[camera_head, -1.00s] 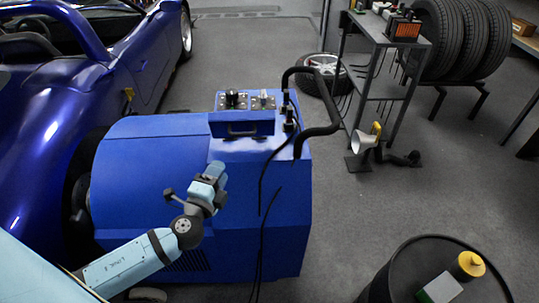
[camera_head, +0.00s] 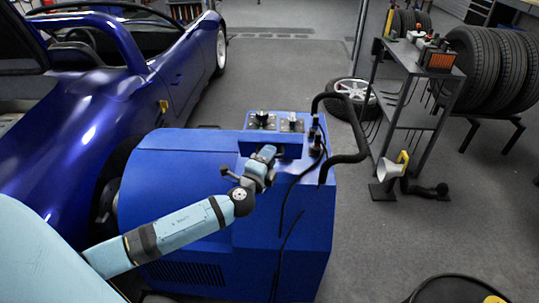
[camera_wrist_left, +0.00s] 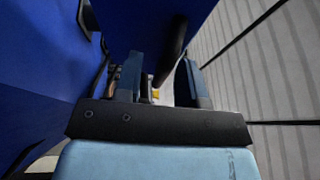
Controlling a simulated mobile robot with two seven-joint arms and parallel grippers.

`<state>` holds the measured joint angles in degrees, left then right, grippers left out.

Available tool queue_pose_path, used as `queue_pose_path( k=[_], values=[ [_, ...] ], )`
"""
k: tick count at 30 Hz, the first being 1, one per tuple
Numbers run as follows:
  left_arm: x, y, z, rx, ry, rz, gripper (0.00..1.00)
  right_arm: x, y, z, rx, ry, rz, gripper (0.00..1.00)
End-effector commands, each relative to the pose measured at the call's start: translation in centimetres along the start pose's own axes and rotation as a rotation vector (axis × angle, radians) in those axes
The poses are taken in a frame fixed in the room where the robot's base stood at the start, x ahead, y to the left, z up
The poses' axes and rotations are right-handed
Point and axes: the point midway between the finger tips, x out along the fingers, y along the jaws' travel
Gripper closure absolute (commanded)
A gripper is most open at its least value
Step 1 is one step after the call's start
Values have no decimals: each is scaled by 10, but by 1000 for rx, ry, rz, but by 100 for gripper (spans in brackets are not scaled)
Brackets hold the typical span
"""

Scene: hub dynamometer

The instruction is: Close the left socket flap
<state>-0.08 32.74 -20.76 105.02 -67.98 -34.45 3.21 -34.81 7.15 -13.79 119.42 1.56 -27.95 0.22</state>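The left socket (camera_head: 262,121) sits on a metal plate on top of the blue dynamometer (camera_head: 170,190), to the left of a second socket (camera_head: 291,123). A dark piece stands up at the left socket. The flap is too small here to tell how far it is open. My left gripper (camera_head: 266,154) is in front of the raised blue panel below the sockets and covers part of it. In the left wrist view, the two fingers (camera_wrist_left: 158,82) stand apart with a gap between them and nothing visibly held. My right gripper is not in view.
A thick black bent handle (camera_head: 350,157) and dark cables (camera_head: 300,185) rise at the dynamometer's right. A blue car (camera_head: 150,75) stands close on the left. A metal trolley (camera_head: 425,70) is at the right.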

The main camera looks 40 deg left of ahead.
Motion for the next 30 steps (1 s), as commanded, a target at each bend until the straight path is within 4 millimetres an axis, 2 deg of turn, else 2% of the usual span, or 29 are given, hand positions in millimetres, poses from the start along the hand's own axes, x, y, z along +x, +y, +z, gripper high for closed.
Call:
queue_pose_path(
  k=[10,11,15,16,25,30],
  values=[
    [5,0,0,-1,0,0,64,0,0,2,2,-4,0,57],
    [5,0,0,-1,0,0,66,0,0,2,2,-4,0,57],
    [5,0,0,-1,0,0,98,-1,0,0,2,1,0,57],
    [5,0,0,-1,0,0,100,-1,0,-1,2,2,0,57],
    [7,-2,0,-5,0,9,100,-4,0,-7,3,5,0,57],
    [17,-8,-1,-22,0,47,100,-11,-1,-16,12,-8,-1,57]
  ],
)
